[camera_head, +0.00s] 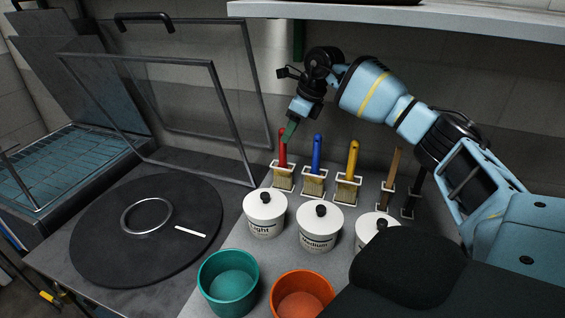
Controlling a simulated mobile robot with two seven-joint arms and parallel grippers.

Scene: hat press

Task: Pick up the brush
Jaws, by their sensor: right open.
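Several brushes stand upright in holders at the back of the counter. The red brush (282,152) is the leftmost, the blue brush (317,150) stands beside it, and the yellow brush (352,158) is to the right of the blue one. A brown-handled tool (393,168) stands farther right. My right gripper (290,131) is open and points down at the top of the red brush's handle, partly covering it. I cannot tell whether they touch. My left gripper is out of view.
White lidded pots (265,214) labelled in black stand in front of the brushes. A teal bowl (229,280) and an orange bowl (302,294) are nearer. A black round plate (118,250) with a ring lies left. A shelf (420,18) overhangs above.

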